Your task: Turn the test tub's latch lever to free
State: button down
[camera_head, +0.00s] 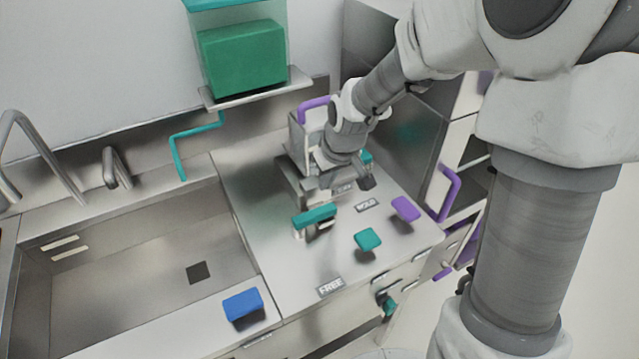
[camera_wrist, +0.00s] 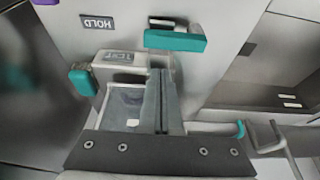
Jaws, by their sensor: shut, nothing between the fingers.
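The pale test tub (camera_wrist: 131,106) lies beneath my gripper in the wrist view, its label partly readable. A teal handle (camera_wrist: 82,80) is on its left side. My gripper (camera_wrist: 160,75) is shut and empty, its fingers together over the tub's right part. A teal bar (camera_wrist: 175,41) lies beyond the fingertips, apart from them; it also shows in the head view (camera_head: 314,217). A separate teal paddle (camera_head: 368,239) stands on the counter between the HOLD label (camera_head: 367,205) and the FREE label (camera_head: 330,287). I cannot tell for sure which teal part is the latch lever. My wrist hides much of the tub.
A purple paddle (camera_head: 405,208) stands right of the teal paddle, and a blue block (camera_head: 243,304) sits at the counter's front left. The sink (camera_head: 130,275) is at left. A shelf (camera_head: 256,89) with a green box hangs above. Counter around FREE is clear.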

aim_at(314, 221)
jog(key=shift+f, duration=0.1)
jog(key=shift+a+f, duration=0.1)
jog(key=shift+f, duration=0.15)
jog(key=x, duration=0.9)
jog(key=shift+w+f+b, duration=0.15)
jog(key=shift+w+b, duration=0.05)
jog(key=shift+b, duration=0.1)
jog(key=shift+s+f+b, duration=0.1)
jog(key=shift+s+b, duration=0.05)
jog(key=shift+b, duration=0.3)
